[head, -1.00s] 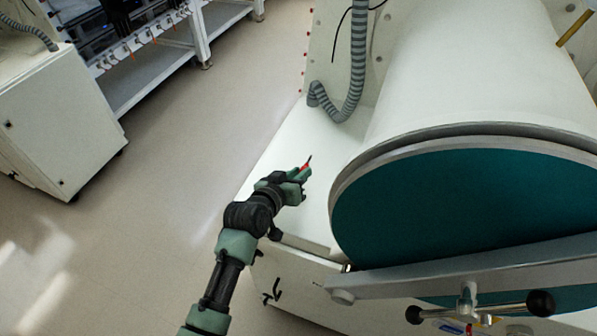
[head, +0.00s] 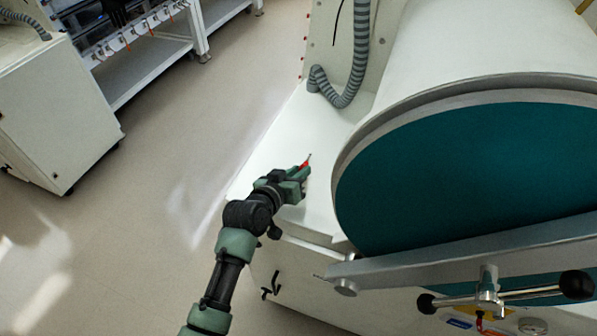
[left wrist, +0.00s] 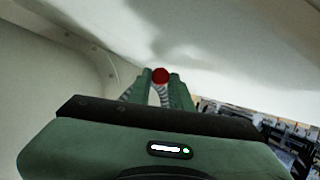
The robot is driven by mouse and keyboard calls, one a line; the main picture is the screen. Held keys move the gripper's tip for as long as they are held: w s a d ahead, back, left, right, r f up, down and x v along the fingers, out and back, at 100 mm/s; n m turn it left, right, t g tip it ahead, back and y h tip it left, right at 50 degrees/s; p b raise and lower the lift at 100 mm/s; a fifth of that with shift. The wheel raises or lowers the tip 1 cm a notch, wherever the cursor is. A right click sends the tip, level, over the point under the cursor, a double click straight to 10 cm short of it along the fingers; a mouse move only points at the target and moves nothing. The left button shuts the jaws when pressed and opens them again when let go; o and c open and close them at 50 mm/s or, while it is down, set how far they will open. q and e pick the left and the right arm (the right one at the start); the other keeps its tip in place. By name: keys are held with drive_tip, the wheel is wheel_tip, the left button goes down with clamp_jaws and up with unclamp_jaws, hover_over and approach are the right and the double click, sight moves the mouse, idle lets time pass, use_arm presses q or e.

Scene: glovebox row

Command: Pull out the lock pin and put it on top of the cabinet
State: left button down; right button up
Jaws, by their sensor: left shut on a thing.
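My left gripper (head: 303,174) is shut on the lock pin (head: 306,163), which has a red head and a thin dark shank. In the left wrist view the pin's round red end (left wrist: 160,76) shows between the two green fingers (left wrist: 160,90). The gripper and pin are over the white cabinet top (head: 270,160), left of the large drum. I cannot tell whether the pin touches the surface. My right gripper is not in view.
The white drum with its teal round door (head: 460,180) fills the right. A grey bar (head: 440,255) with a black-knobbed handle crosses its front. A ribbed grey hose (head: 350,85) hangs behind the cabinet top. The cabinet top around the gripper is clear.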

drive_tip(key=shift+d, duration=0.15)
use_arm(q)
drive_tip(key=c, duration=1.2)
unclamp_jaws()
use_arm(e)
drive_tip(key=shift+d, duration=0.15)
use_arm(q)
drive_tip(key=v, duration=0.8)
drive_tip(key=shift+f, duration=0.1)
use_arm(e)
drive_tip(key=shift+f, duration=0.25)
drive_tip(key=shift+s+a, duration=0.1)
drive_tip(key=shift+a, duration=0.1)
